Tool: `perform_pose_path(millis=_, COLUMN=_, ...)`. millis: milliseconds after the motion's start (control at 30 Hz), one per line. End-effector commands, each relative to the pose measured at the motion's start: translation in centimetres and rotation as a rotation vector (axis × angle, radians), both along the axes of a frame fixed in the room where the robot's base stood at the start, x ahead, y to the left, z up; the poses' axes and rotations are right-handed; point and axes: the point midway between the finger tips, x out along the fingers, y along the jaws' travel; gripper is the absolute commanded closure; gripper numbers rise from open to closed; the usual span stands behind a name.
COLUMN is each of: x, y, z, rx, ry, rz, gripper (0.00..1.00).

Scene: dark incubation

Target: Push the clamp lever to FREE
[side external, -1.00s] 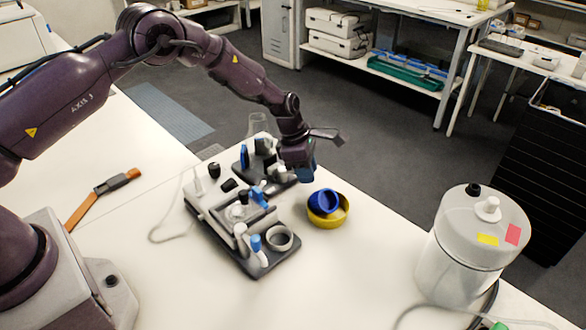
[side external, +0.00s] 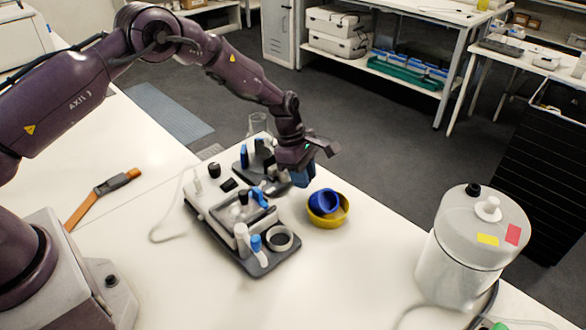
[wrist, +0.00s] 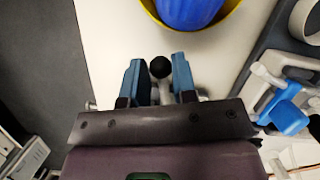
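A black ball knob (wrist: 160,68) on a pale stem, which looks like the clamp lever, sits between my fingers in the wrist view. My gripper (wrist: 157,72) is open, with one blue finger on each side of the knob and gaps visible. In the side view my gripper (side external: 303,180) points down by the right end of the dark rear base (side external: 270,182); it hides the knob there. No FREE marking is legible. A blue handle-like part (wrist: 288,118) on the pale device shows at the right of the wrist view, and in the side view (side external: 258,196).
A blue cup (side external: 322,202) sits in a yellow bowl (side external: 343,214) just in front of my gripper. The pale device (side external: 215,205) stands left, with a ring (side external: 279,238) and tubes. A large white canister (side external: 462,265) stands right. The front table middle is clear.

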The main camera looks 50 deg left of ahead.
Motion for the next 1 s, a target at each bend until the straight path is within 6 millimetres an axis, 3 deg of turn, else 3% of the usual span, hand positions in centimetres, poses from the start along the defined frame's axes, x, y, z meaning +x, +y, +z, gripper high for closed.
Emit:
perform_pose_path(millis=133, x=-0.5, y=-0.1, z=0.0, rx=0.0, ry=0.0, rz=-0.094, gripper=0.74)
perform_pose_path(millis=467, x=-0.7, y=-0.1, z=0.0, rx=0.0, ry=0.0, rz=-0.121, gripper=0.74)
perform_pose_path(millis=700, x=-1.7, y=-0.2, z=0.0, rx=0.0, ry=0.001, rz=-0.298, gripper=0.74)
perform_pose_path(millis=1000, x=-1.8, y=-0.2, z=0.0, rx=0.0, ry=0.0, rz=-0.318, gripper=0.74)
